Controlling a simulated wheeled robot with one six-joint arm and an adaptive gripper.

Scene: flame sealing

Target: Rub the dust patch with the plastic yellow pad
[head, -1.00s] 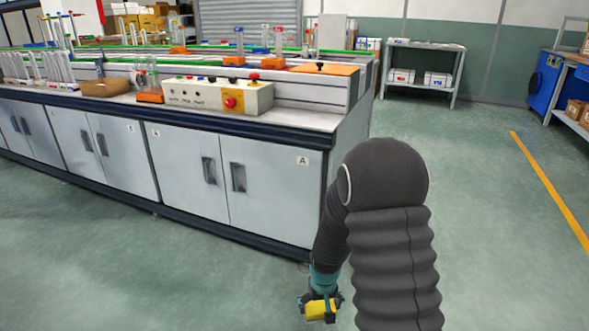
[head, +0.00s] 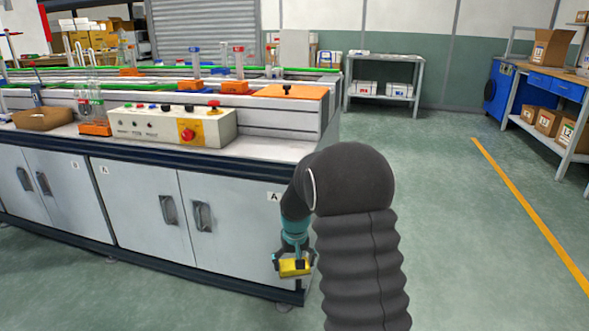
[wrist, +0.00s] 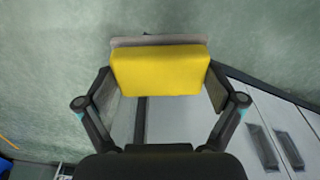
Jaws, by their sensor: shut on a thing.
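The yellow pad (head: 294,267) is between the fingers of my gripper (head: 294,262), which is shut on it. The pad is held in the air in front of the right end of the cabinet bench in the head view. In the wrist view the yellow pad (wrist: 160,70) lies between both fingers of my gripper (wrist: 160,75), with a grey layer along its far edge. I cannot make out a dust patch in either view.
The bench (head: 260,150) carries a control box with a red button (head: 187,135), a brown tray (head: 42,118) and glassware. A grey shelf table (head: 385,85) and a blue workbench (head: 560,90) stand behind. The green floor (head: 450,230) at right is clear.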

